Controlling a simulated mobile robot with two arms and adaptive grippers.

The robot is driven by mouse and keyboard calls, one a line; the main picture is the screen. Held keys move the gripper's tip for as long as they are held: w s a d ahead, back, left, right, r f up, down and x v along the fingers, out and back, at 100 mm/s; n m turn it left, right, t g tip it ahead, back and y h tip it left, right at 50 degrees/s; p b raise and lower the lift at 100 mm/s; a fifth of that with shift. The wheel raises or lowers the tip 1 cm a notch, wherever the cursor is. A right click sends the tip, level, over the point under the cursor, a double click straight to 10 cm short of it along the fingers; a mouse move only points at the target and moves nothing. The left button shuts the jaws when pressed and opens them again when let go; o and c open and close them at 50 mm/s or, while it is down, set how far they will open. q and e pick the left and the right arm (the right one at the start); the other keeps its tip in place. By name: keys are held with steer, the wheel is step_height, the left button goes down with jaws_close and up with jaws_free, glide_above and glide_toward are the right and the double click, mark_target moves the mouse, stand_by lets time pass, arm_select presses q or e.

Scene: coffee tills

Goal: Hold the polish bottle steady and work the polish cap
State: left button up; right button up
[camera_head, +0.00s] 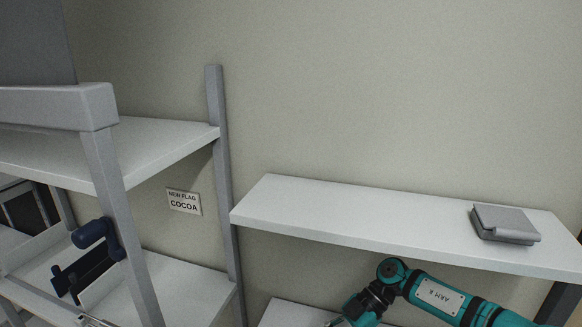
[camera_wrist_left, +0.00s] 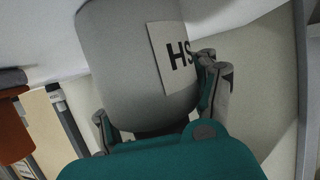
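In the left wrist view a large grey rounded container (camera_wrist_left: 125,55) with a white label reading "HS", the rest cut off, fills the middle. It may be the polish bottle; its full shape is hidden. My left gripper (camera_wrist_left: 160,105) has a finger on each side of it, seemingly touching, and appears shut on it. The head view shows neither this container nor my left gripper. My teal right arm comes in from the lower right there, its gripper (camera_head: 343,319) partly cut off at the bottom edge. I cannot make out the polish cap.
A white shelf (camera_head: 340,208) runs along the wall with a folded grey item (camera_head: 505,223) on its right. A grey-posted rack (camera_head: 113,200) stands left, holding a dark blue object (camera_head: 93,234). A sign (camera_head: 184,202) reads "NEW FLAG COCOA". An orange-brown object (camera_wrist_left: 12,130) shows beside the container.

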arm_select(q)
steer(key=o, duration=0.6)
steer(key=shift+c, duration=0.2)
